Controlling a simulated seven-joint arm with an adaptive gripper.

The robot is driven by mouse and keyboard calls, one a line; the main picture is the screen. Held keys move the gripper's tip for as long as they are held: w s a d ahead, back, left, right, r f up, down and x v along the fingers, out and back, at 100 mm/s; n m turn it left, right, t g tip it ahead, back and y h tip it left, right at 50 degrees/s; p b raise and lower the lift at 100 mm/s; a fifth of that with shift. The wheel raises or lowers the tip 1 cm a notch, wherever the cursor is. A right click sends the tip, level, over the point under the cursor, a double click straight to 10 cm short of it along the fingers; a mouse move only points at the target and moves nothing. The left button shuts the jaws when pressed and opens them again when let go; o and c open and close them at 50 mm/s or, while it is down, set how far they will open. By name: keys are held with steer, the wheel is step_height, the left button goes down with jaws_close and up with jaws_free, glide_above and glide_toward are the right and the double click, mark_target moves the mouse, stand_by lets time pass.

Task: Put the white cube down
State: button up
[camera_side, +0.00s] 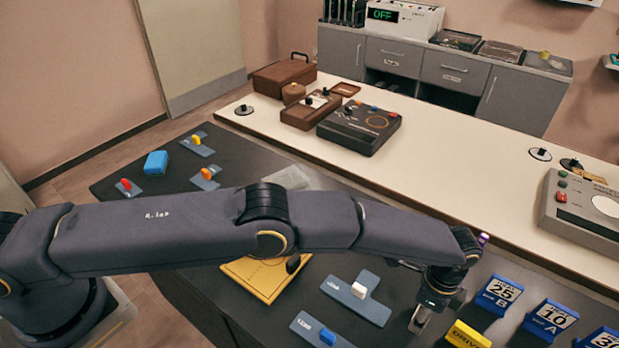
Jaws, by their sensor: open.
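A small white cube (359,288) sits on a blue-grey plate (372,312) on the dark table, in the lower middle of the side view. My gripper (420,320) is to the right of the cube and apart from it, pointing down low over the table. It is open, with nothing visible between its fingers. My arm crosses the picture from the left and hides part of the table behind it.
A yellow block (467,336) and blue numbered blocks (498,295) stand right of my gripper. Another plate with a blue piece (328,336) lies at the front, and a yellow panel (258,283) lies left. A pale counter (460,170) with devices runs behind.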

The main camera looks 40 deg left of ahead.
steer(key=shift+r, duration=0.1)
step_height(320, 180, up, 13)
steer(key=w+a+r+n+t+h, duration=0.15)
steer(key=a+r+n, duration=0.45)
steer(key=a+r, duration=1.3)
steer(key=s+a+r+n+t, duration=0.2)
steer(key=s+a+r+n, duration=0.25)
steer(key=a, duration=0.55)
steer(key=s+a+f+n+t, duration=0.1)
steer(key=s+a+n, duration=0.2)
steer(key=s+a, duration=0.4)
steer(key=s+a+f+n+t+y, duration=0.1)
steer(key=s+a+f+n, duration=0.1)
steer(key=s+a+n, duration=0.2)
steer(key=s+a, duration=0.3)
steer(key=s, duration=0.4)
steer(key=shift+s+a, duration=0.25)
steer(key=shift+s, duration=0.15)
steer(key=shift+n+y, duration=0.25)
